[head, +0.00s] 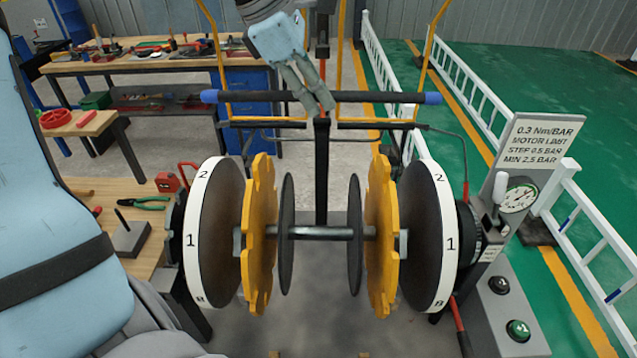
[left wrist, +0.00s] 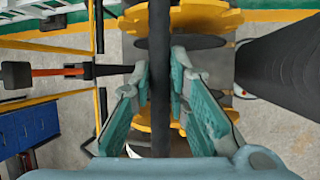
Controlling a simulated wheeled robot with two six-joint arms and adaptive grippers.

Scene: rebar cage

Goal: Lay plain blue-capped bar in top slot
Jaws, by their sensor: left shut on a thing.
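The dark bar with blue end caps (head: 372,97) is level, running left to right beyond and above the discs in the head view. My left gripper (head: 319,106) is shut on it near its middle. In the left wrist view the bar (left wrist: 160,40) runs upright between the two fingers of my left gripper (left wrist: 160,78). Two yellow notched discs, the left (head: 260,240) and the right (head: 382,240), stand upright on a shared axle, with notches around their rims. The bar is apart from them. My right gripper is out of view.
White numbered discs (head: 194,260) flank the yellow ones, with thin dark discs (head: 286,235) between. A dark rack (head: 390,125) with yellow posts is close behind the bar. A gauge post (head: 515,200) stands right; a tool bench (head: 150,66) is back left.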

